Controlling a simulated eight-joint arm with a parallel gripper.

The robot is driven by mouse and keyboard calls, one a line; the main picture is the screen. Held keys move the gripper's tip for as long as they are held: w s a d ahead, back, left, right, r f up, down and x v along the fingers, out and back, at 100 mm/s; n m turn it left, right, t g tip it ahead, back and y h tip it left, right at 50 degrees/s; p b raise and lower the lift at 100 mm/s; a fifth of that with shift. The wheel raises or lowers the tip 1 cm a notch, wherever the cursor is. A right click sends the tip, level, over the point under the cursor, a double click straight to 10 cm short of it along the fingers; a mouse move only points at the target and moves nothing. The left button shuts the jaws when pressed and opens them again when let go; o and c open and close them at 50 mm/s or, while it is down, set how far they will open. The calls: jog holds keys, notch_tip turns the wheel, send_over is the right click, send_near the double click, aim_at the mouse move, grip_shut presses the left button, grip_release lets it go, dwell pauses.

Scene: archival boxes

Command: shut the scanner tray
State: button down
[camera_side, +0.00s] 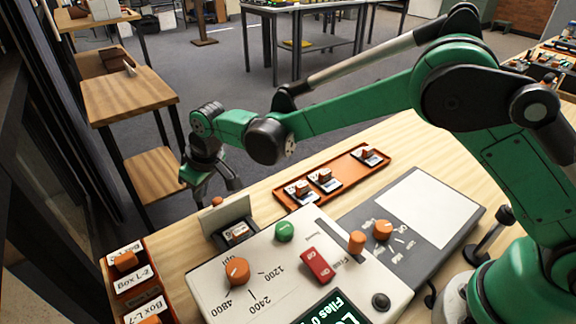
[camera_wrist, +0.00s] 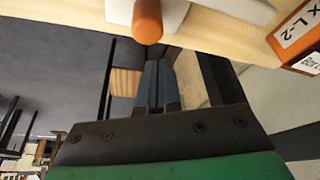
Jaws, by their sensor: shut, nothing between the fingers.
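The scanner (camera_side: 290,265) is a pale console with knobs and a red switch. Its tray (camera_side: 222,240) stands out at the scanner's far-left side and holds a small labelled card or slide with an orange grip (camera_side: 238,232). The tray's upright grey front panel (camera_side: 230,213) has an orange knob (camera_side: 217,201) on its outer face. That knob also shows in the wrist view (camera_wrist: 147,20). My gripper (camera_side: 200,192) is on the outer side of the panel, just beyond the knob. Its fingers (camera_wrist: 155,82) are together and empty, with a visible gap to the knob.
An orange rack of labelled boxes (camera_side: 128,275) stands left of the scanner. An orange tray (camera_side: 333,175) with several labelled pieces lies behind it. A grey pad with a white plate (camera_side: 415,208) is at the right. A wooden side table (camera_side: 130,98) stands beyond the bench edge.

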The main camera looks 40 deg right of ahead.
aim_at(220, 206)
jog(key=shift+s+d, duration=0.4)
jog(key=shift+s, duration=0.35)
jog(key=s, duration=0.5)
jog(key=shift+w, duration=0.1)
